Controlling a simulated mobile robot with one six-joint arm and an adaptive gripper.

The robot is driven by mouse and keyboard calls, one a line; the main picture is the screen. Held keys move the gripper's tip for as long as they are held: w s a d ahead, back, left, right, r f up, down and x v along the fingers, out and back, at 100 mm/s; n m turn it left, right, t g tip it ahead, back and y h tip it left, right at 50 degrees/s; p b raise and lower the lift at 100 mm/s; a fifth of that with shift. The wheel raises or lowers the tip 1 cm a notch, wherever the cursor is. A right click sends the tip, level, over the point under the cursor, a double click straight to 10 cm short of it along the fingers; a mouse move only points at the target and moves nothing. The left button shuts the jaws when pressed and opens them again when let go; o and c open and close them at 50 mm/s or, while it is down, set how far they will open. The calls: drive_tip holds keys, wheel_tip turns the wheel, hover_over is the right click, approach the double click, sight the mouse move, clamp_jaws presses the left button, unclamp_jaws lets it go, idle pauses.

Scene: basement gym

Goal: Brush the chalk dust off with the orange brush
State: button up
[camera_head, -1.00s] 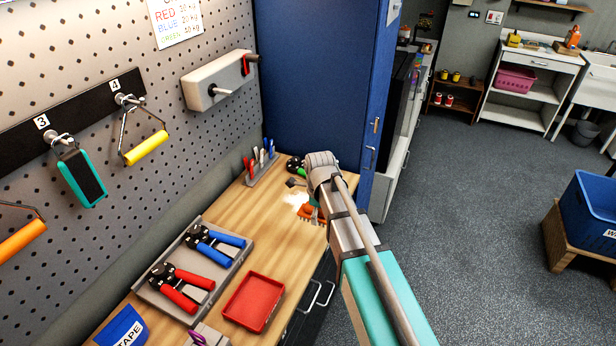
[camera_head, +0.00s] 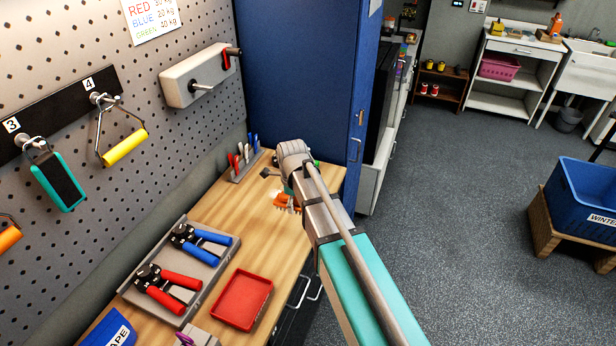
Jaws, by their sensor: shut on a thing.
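The orange brush (camera_head: 287,203) is low over the far part of the wooden workbench (camera_head: 222,208), partly hidden by my arm. My gripper (camera_head: 291,187) is shut on the brush; its fingers are mostly hidden behind my wrist. A small pale patch of chalk dust (camera_head: 278,195) shows on the wood at the brush's left edge. I cannot tell whether more dust lies under the brush or behind my arm.
A grey tray (camera_head: 205,277) holds red-handled and blue-handled hand grips. A red tray (camera_head: 242,300) lies near the bench's front edge. A rack (camera_head: 240,174) with red and blue tools stands by the pegboard (camera_head: 202,128). A blue cabinet (camera_head: 300,75) bounds the far end.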

drive_tip(key=w+d+f+b, duration=0.1)
drive_tip(key=w+d, duration=0.1)
drive_tip(key=w, duration=0.5)
drive_tip(key=w+d+f+b, duration=0.1)
drive_tip(key=w, duration=0.6)
drive_tip(key=shift+d+m, duration=0.4)
drive_tip(key=shift+w+f, duration=0.1)
drive_tip(key=shift+f, duration=0.05)
